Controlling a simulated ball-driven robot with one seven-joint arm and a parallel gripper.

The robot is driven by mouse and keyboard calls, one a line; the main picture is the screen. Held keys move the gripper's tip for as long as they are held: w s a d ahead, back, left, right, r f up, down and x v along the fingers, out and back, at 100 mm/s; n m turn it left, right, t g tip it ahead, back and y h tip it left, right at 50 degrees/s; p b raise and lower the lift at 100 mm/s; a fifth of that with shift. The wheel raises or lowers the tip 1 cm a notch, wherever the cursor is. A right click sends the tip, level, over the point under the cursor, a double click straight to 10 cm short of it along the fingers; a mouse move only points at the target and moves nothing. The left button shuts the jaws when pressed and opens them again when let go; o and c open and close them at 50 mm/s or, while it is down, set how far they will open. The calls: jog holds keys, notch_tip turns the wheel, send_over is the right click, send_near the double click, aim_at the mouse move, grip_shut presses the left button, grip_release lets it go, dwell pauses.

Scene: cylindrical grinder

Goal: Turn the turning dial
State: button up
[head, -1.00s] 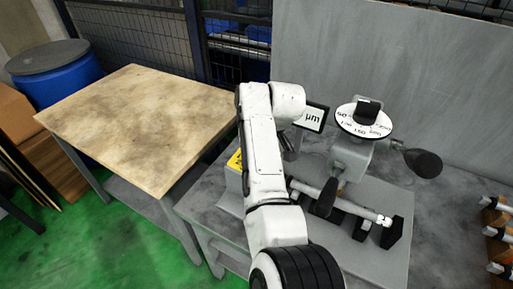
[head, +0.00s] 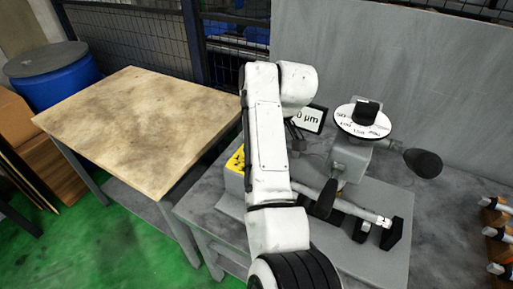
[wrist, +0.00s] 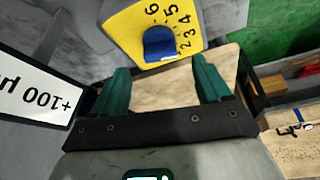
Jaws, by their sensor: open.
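A blue knob (wrist: 160,43) sits on a yellow plate (wrist: 125,22) marked with numbers, at the top of the wrist view. In the head view part of the yellow plate (head: 236,161) shows left of my arm; its knob is hidden. A white round dial (head: 345,125) with numbers and a black knob (head: 366,112) on it tops the grey grinder to the right of my arm. My gripper (wrist: 161,68) is open and empty, with teal fingers apart. In the wrist view the blue knob appears just beyond the fingertips, between them; no contact shows.
A display reading in µm stands beside the arm (head: 311,118) and at the left of the wrist view (wrist: 38,95). A black ball handle (head: 423,163) sticks out right of the grinder. A bare wooden table (head: 140,125) stands left. Several orange-and-white parts (head: 497,235) lie far right.

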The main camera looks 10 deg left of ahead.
jog(key=shift+v, duration=2.6)
